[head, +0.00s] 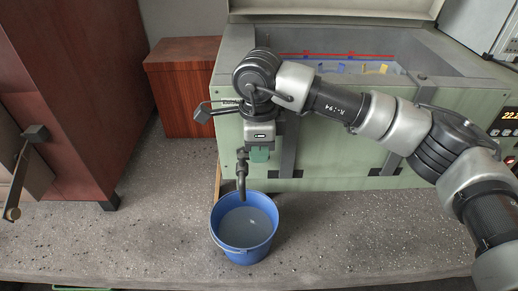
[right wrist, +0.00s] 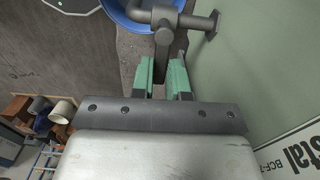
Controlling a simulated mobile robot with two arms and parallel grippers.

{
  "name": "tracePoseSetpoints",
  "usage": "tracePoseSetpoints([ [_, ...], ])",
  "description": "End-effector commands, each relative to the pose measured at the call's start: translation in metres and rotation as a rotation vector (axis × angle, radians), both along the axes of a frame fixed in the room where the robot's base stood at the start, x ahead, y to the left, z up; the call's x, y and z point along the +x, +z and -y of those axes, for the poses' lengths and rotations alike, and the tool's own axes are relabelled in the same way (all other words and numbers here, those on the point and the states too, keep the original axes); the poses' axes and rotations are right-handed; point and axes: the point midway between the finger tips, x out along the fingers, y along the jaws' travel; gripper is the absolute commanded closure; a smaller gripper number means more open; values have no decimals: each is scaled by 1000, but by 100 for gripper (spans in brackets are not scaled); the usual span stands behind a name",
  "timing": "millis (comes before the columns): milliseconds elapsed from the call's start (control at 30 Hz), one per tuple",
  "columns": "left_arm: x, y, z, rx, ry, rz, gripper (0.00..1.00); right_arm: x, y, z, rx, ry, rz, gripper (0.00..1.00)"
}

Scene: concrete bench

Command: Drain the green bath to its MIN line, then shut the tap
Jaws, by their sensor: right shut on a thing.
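The green bath (head: 330,128) stands on the bench with its lid up. Inside are a red line (head: 338,55) near the top of the far wall and blue and yellow pieces below it. A MIN line cannot be made out. The grey tap (head: 241,178) on the bath's front points down over a blue bucket (head: 245,258), which holds greyish liquid. My right gripper (right wrist: 162,76) is shut on the tap's dark handle (right wrist: 163,48), its green fingers either side of it. In the head view the gripper mostly hides the handle. My left gripper is not in view.
A red-brown cabinet (head: 75,75) and a wooden box (head: 185,85) stand to the left and behind. A panel with an orange display (head: 511,115) is at the right edge. The speckled bench (head: 150,235) is clear left of the bucket.

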Motion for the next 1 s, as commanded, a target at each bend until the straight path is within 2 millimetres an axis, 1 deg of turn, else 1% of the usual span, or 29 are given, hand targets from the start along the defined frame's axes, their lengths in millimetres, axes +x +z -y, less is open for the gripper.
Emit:
tracePoseSetpoints([
  [100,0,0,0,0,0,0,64,0,1,0,2,3,3,100],
  [133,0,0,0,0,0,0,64,0,1,0,2,3,3,84],
  [200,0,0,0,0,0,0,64,0,1,0,2,2,3,73],
  [300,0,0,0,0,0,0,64,0,1,0,1,2,2,60],
  [567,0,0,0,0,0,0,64,0,1,0,1,1,2,60],
  [667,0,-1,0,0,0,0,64,0,6,0,2,0,3,60],
  [767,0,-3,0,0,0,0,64,1,20,0,1,0,6,60],
  [1000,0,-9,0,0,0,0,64,1,69,-1,1,1,6,60],
])
